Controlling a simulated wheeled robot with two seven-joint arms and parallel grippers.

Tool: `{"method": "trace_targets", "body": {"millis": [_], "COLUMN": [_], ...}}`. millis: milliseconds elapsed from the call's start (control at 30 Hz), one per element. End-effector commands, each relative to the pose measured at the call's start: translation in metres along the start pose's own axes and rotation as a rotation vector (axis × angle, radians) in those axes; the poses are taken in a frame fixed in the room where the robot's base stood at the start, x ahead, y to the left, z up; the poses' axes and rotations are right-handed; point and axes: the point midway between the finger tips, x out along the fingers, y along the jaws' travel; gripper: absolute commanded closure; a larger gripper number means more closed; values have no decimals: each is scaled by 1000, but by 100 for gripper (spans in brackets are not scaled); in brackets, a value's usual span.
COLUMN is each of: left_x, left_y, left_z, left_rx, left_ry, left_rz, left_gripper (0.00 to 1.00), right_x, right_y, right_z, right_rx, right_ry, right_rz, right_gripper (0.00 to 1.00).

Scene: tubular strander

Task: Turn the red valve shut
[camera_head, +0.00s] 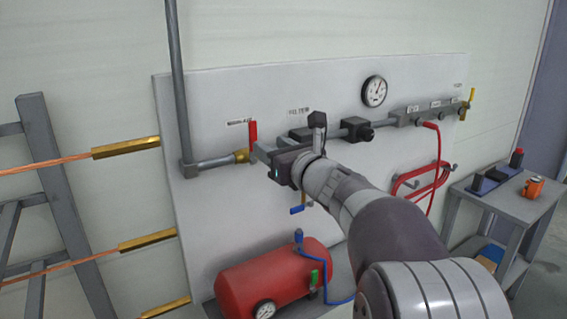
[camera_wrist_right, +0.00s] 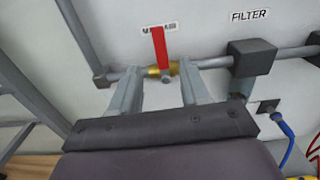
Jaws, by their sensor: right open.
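The red valve lever (camera_head: 252,132) stands on a brass valve body (camera_head: 241,156) in a grey pipe on the white panel. It also shows in the right wrist view (camera_wrist_right: 159,47), pointing up, crosswise to the horizontal pipe. My right gripper (camera_head: 262,150) is at the valve, reaching in from the lower right. In the wrist view its two open fingers (camera_wrist_right: 163,82) stand left and right of the brass body (camera_wrist_right: 153,71), with the lever's lower end between them in the picture. I cannot tell whether either finger touches. My left gripper is not in view.
A filter block (camera_wrist_right: 252,57) sits on the pipe to the right. A gauge (camera_head: 374,91) is higher on the panel. A red tank (camera_head: 262,283) with a blue hose stands below. A small cart (camera_head: 510,200) is at right, a grey frame (camera_head: 50,170) at left.

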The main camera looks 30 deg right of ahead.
Motion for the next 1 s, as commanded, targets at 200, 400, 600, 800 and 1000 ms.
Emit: {"method": "trace_targets", "body": {"millis": [200, 400, 600, 800, 1000], "left_x": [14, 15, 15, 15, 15], "left_y": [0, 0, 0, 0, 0], "left_z": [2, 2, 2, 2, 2], "left_rx": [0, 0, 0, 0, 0], "left_ry": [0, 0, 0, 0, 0], "left_rz": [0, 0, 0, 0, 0], "left_gripper": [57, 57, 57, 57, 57], "right_x": [-42, -50, -50, -50, -53], "right_y": [-1, 0, 0, 0, -29], "right_z": [-2, 0, 0, 0, -14], "right_rx": [0, 1, 1, 2, 466], "right_ry": [0, 1, 0, 0, 10], "right_rz": [-2, 1, 1, 1, -153], "right_gripper": [54, 54, 54, 54, 54]}}
